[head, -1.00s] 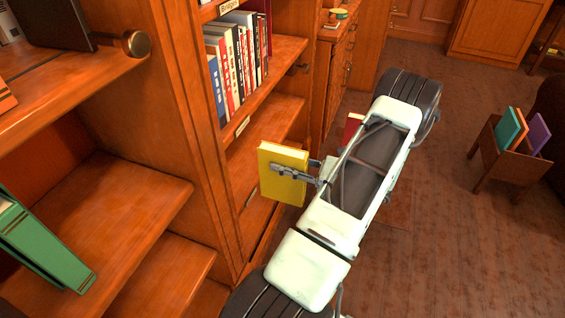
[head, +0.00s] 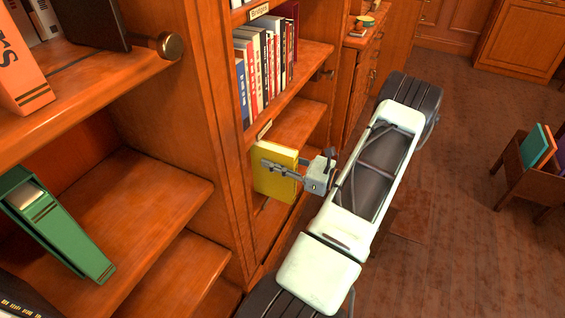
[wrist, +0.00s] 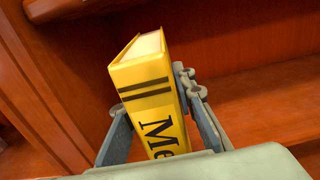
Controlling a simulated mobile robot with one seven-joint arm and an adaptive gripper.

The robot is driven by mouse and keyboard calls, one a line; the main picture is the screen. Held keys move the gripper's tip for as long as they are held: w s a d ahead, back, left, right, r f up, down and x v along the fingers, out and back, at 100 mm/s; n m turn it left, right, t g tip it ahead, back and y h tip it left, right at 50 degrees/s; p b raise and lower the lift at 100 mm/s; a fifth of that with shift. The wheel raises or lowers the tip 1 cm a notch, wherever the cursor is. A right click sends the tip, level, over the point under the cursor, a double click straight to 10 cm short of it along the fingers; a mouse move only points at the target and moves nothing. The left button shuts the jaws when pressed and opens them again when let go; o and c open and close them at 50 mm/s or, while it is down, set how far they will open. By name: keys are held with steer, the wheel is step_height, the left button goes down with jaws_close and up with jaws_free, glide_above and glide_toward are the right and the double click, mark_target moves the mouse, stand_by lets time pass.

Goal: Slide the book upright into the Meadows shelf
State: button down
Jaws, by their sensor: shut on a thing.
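The yellow book (head: 272,183) stands upright in my gripper (head: 283,172), in front of a bookcase bay. In the wrist view the book (wrist: 150,82) shows its spine with dark bands and the letters "Me"; the rest of the title is hidden. My gripper's fingers (wrist: 152,112) are on either side of the book and shut on it. The book is at the opening of the shelf (head: 297,122) below the row of books. A label on that shelf's front edge (head: 264,131) is too small to read in the head view. The shelf space beyond the book looks empty.
Upright books (head: 265,65) fill part of the shelf above, labelled "Bridges" (head: 259,11). A wooden upright (head: 205,120) borders the bay on the left. A green book (head: 60,225) leans in the left bay. A wooden bin of books (head: 525,180) stands on the floor at right.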

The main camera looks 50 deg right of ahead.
steer(key=x, duration=1.2)
steer(key=shift+f+b, duration=0.3)
steer(key=shift+f, duration=0.3)
stand_by(0.4)
steer(key=c, duration=1.5)
jaws_free()
steer(key=shift+c, duration=0.2)
steer(key=shift+f, duration=0.1)
steer(key=shift+s, duration=0.1)
steer(key=v, duration=1.1)
steer(key=shift+s, duration=0.4)
steer(key=shift+d, duration=0.15)
